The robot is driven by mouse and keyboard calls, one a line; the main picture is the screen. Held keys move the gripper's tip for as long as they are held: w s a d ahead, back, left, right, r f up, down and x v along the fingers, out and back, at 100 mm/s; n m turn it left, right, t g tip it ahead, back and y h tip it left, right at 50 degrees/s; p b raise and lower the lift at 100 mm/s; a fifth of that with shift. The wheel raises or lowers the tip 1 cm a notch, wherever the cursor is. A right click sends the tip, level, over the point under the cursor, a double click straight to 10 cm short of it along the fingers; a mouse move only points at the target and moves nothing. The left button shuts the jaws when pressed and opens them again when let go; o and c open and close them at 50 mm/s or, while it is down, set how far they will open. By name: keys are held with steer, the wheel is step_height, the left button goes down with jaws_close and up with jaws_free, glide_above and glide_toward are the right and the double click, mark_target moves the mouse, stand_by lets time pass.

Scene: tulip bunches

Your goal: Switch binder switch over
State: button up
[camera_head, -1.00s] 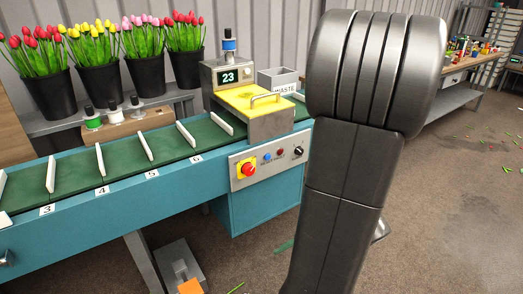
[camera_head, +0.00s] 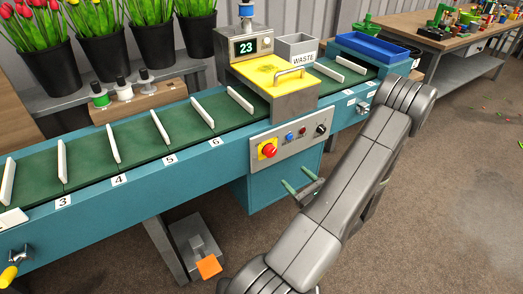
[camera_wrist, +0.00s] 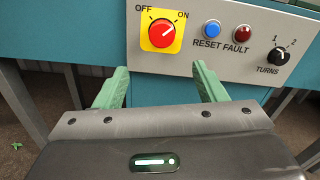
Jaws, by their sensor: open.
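The binder switch is a red rotary knob (camera_wrist: 162,33) on a yellow plate marked OFF at left and ON at right. A pale mark on the knob seems to point toward the upper right, the ON side. It also shows on the grey control panel in the head view (camera_head: 268,150). My gripper (camera_wrist: 160,72) has its two green fingers wide apart with nothing between them. They are below the panel, with the knob above the gap between them. In the head view my gripper (camera_head: 299,180) is just below and right of the knob, apart from it.
A blue RESET button (camera_wrist: 212,29), a red FAULT light (camera_wrist: 242,33) and a black TURNS dial (camera_wrist: 281,57) sit right of the knob. The yellow binder cover (camera_head: 270,76) is above the panel. An orange foot pedal (camera_head: 208,266) stands on the floor at lower left.

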mark_target(272, 154)
steer(key=x, duration=1.3)
steer(key=shift+w+a+f+p, duration=0.1)
steer(key=shift+w+p, duration=0.2)
steer(key=shift+w, duration=0.15)
steer(key=c, duration=1)
